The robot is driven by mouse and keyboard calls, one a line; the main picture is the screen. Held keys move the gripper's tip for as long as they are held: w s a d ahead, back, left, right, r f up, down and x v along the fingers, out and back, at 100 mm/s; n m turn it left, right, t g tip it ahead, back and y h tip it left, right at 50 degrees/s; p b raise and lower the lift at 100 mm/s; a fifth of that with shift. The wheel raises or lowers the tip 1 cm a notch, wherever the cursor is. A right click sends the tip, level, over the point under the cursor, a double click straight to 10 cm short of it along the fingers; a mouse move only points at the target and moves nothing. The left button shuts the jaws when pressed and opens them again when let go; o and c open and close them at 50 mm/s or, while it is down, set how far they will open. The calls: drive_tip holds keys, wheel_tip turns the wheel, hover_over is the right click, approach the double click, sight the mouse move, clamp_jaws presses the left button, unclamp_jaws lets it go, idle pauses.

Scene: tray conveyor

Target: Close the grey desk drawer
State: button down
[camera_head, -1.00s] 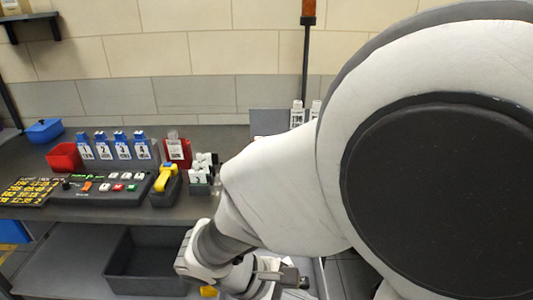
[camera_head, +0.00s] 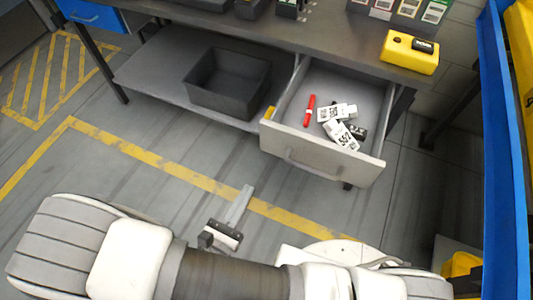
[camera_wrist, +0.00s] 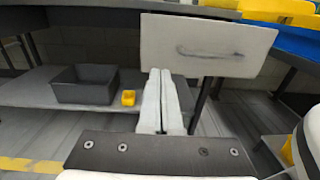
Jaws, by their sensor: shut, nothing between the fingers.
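The grey desk drawer (camera_head: 318,159) stands pulled out under the desk in the head view, with a bar handle (camera_head: 318,167) on its front. Inside it lie a red marker (camera_head: 309,110) and several white labelled items (camera_head: 342,134). In the wrist view the drawer front (camera_wrist: 205,32) faces me, at the upper middle. My gripper (camera_head: 245,192) is shut and empty, low in front of the drawer and apart from it. Its fingers (camera_wrist: 161,78) point toward the desk in the wrist view, overlapping the lower left part of the drawer front in the picture.
A black bin (camera_head: 228,82) stands on the lower shelf left of the drawer, with a small yellow box (camera_wrist: 128,97) beside it. A yellow device (camera_head: 410,52) sits on the desk top (camera_head: 300,35). A blue rack edge (camera_head: 505,150) stands at the right. The floor before the drawer is clear.

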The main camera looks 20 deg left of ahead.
drive_tip(key=b, duration=0.2)
approach(272, 143)
drive_tip(key=shift+n+y, duration=0.3)
drive_tip(key=w, duration=0.6)
drive_tip(key=shift+w+d+r, duration=0.1)
drive_tip(key=shift+d, duration=0.25)
drive_tip(key=shift+w, duration=0.3)
drive_tip(key=shift+w, duration=0.15)
